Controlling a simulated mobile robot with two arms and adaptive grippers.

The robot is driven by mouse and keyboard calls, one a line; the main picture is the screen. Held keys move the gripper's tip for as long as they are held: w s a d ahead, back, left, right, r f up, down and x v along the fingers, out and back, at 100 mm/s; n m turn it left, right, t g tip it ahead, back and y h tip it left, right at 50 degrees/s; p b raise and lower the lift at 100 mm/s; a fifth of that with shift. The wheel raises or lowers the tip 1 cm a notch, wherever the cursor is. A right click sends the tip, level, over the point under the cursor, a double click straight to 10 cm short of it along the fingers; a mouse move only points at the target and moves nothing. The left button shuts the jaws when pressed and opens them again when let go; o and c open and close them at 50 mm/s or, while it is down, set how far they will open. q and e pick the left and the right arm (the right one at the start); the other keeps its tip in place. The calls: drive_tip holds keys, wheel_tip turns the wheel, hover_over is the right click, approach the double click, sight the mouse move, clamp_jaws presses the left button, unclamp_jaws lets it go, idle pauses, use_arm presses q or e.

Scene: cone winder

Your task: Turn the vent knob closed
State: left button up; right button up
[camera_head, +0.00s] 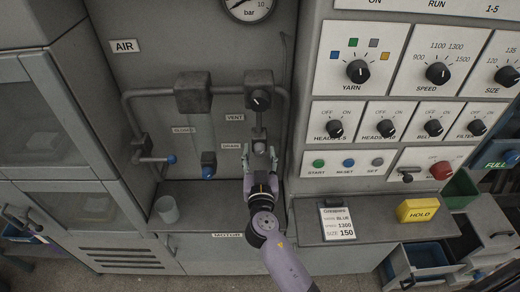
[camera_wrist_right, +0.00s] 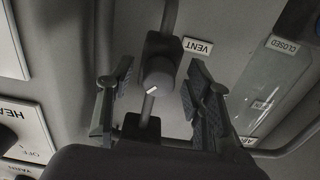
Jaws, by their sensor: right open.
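The vent knob (camera_head: 260,99) is a dark round knob with a white mark, on a grey block in the pipework beside the VENT label (camera_head: 234,118). My right gripper (camera_head: 260,152) is open and empty, below the knob in the head view. In the right wrist view the knob (camera_wrist_right: 157,78) shows between the two spread fingers of the gripper (camera_wrist_right: 160,95), and its white mark faces the camera. No finger visibly touches it. The exact depth gap is hard to tell. My left gripper is not in view.
Pipes with blue-ended valves (camera_head: 208,172) and a pressure gauge (camera_head: 248,8) surround the knob. A cup (camera_head: 167,209) stands on the ledge to the left. The control panel (camera_head: 395,95) with several knobs is on the right, above a yellow HOLD block (camera_head: 417,211).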

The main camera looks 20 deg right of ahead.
drive_tip(key=shift+s+a+r, duration=0.1)
drive_tip(key=shift+s, duration=0.05)
drive_tip(key=shift+c, duration=0.7)
clamp_jaws()
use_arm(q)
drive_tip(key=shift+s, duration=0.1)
